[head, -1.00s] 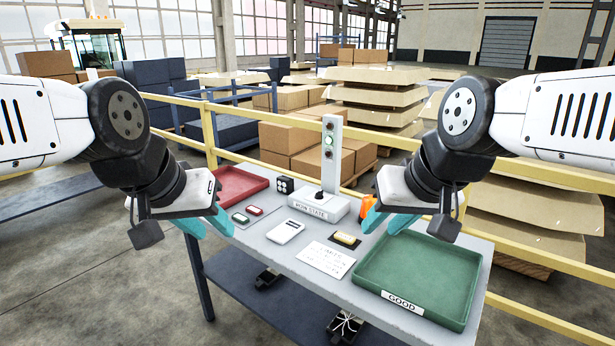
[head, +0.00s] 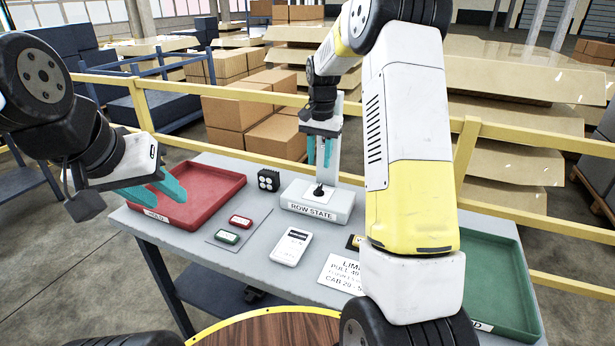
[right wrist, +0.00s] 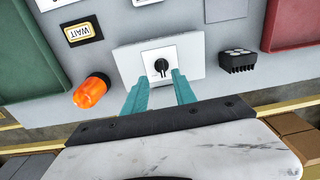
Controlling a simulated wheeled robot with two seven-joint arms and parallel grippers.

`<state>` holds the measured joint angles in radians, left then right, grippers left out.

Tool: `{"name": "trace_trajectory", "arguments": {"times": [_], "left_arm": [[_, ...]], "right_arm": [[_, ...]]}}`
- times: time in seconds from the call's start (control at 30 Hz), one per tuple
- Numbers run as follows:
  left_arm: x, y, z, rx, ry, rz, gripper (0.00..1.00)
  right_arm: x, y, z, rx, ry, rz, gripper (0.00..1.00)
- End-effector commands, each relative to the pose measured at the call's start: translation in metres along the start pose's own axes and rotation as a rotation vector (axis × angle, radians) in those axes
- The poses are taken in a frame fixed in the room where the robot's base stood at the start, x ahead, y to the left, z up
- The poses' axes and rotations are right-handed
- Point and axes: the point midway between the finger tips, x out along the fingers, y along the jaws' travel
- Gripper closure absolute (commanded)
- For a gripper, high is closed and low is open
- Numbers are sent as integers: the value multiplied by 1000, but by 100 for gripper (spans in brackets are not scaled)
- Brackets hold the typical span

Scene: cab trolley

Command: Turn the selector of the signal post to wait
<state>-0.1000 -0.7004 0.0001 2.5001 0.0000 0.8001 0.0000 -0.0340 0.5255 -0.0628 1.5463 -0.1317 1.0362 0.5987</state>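The signal post's white base, marked ROW STATE (head: 312,209), stands at the back of the table. Its black selector knob (head: 319,190) sits on top of the base; the right wrist view shows it too (right wrist: 161,66), but its setting is unreadable. My right gripper (head: 319,153) is open and empty above the knob, in front of the grey post. In the right wrist view its teal fingertips (right wrist: 159,78) are apart, just short of the knob on either side. The post's lamps are hidden. My left gripper (head: 172,202) is open and empty by the red tray.
The red tray (head: 228,190) is at left, the green tray (head: 510,290) at right. A yellow WAIT tag (right wrist: 82,32), an orange object (right wrist: 91,90) and a black block (head: 268,180) lie around the base. A yellow rail (head: 245,95) runs behind the table.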

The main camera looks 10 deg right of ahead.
Motion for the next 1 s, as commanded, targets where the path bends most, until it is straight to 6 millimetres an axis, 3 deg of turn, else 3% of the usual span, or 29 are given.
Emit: {"name": "trace_trajectory", "arguments": {"times": [0.03, 0.2, 0.63, 1.0], "left_arm": [[0, 0, 0, 0, 0, 0, 64], [0, 0, 0, 0, 0, 0, 64], [0, 0, 0, 0, 0, 0, 64], [0, 0, 0, 0, 0, 0, 64]], "right_arm": [[12, -2, -6, 14, -10, 13, 67], [30, -5, -13, 40, -22, 32, 67], [92, -2, -12, 39, -23, 33, 67], [105, -2, -12, 39, -20, 31, 67]]}}
